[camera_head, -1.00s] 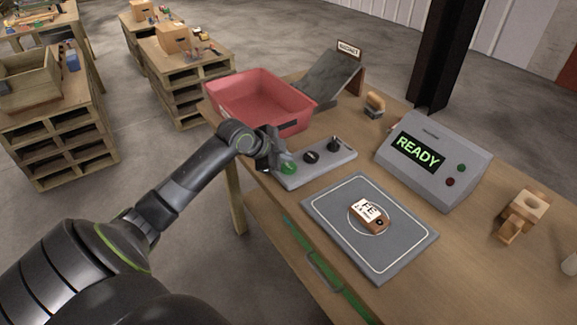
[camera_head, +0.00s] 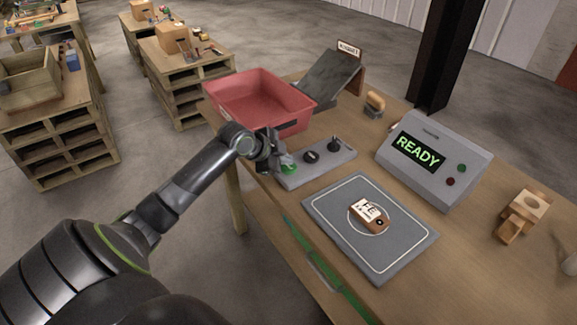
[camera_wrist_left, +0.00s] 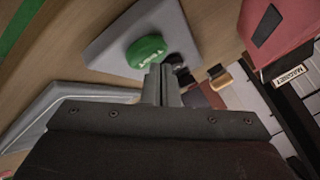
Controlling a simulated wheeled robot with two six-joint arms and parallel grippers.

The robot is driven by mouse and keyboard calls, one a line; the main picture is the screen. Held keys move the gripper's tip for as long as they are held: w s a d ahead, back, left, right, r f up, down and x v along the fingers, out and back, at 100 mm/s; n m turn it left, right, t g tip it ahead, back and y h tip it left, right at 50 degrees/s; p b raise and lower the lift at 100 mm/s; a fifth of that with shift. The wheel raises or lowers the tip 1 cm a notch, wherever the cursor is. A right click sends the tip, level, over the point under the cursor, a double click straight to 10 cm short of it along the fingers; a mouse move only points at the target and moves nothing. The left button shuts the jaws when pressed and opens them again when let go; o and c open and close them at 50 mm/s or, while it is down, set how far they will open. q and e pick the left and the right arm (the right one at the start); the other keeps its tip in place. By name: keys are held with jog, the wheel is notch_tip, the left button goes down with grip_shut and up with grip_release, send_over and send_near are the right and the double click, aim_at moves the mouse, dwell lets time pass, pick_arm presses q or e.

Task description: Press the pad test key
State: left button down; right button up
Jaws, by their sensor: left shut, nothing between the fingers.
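The grey control strip (camera_head: 325,166) lies on the table between the red bin and the pad. It carries a green key (camera_head: 289,169) at its left end and black controls along it. In the left wrist view the green key (camera_wrist_left: 146,51) shows white lettering too blurred to read. My left gripper (camera_head: 281,159) is shut and empty, with its fingertips (camera_wrist_left: 162,72) close beside the green key; I cannot tell whether they touch it. The grey pad (camera_head: 384,258) holds a small tagged brown block (camera_head: 369,213). The display box (camera_head: 433,160) reads READY. My right gripper is not in view.
The red bin (camera_head: 262,96) stands just behind my left gripper. A dark sloped ramp (camera_head: 328,82) with a sign, a wooden-handled item (camera_head: 374,104) and a wooden piece (camera_head: 522,215) are on the table. A dark post (camera_head: 449,55) rises behind.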

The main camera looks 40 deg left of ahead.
aim_at(285, 168)
pick_arm(q)
jog(key=shift+f, duration=0.45)
dwell(0.5)
jog(key=shift+r, duration=0.1)
jog(key=shift+r+p, duration=0.7)
jog(key=shift+r, duration=0.1)
notch_tip(285, 168, up, 5)
jog(key=p, duration=0.5)
dwell(0.7)
